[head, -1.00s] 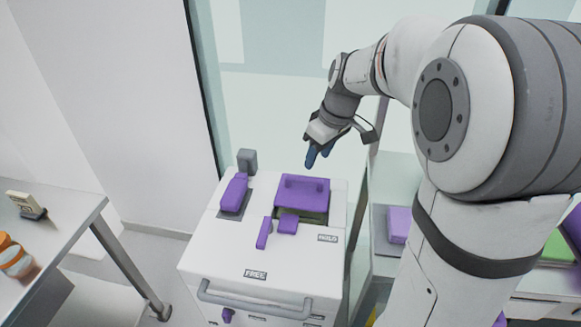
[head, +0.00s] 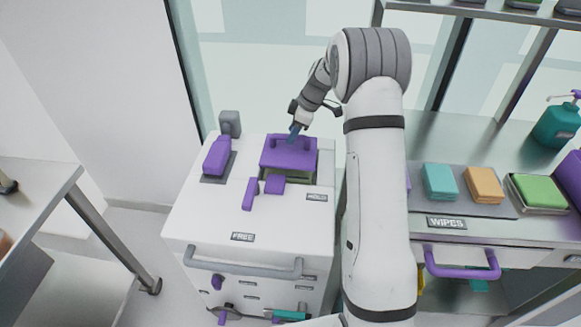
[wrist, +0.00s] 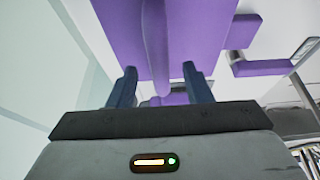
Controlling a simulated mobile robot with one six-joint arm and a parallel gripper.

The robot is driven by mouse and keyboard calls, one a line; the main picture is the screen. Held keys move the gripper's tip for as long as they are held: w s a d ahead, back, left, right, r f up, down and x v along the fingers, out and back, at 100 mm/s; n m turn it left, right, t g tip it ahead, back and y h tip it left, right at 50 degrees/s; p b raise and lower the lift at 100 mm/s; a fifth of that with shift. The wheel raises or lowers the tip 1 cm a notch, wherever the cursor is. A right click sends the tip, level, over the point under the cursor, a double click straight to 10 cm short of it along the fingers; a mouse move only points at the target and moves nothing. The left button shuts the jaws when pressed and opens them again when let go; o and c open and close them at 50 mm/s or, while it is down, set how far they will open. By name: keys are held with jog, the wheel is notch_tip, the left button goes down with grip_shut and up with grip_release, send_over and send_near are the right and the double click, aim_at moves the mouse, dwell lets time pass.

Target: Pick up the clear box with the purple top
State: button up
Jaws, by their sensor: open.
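The box with the purple top (head: 275,158) sits on the white cabinet's top, beside the HOLD label. Its purple lid has a raised handle, and part of a greenish, see-through body shows below it. My gripper (head: 295,133) is at the lid's far side, at the handle. In the wrist view the purple lid (wrist: 215,45) fills the upper middle, and the handle (wrist: 156,40) runs between the two blue fingers of my gripper (wrist: 160,75). The fingers are apart, one on each side of the handle, with gaps visible. Contact cannot be told.
The white cabinet (head: 200,225) also bears a purple bottle-like item (head: 217,157), a grey block (head: 230,123) and small purple pieces (head: 249,194). A counter (head: 440,135) with coloured wipes stands to the right. A metal table (head: 35,180) stands at the left.

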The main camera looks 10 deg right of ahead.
jog(key=x, duration=0.3)
jog(key=shift+f, duration=0.15)
jog(key=shift+c, duration=0.2)
grip_shut()
dwell(1.0)
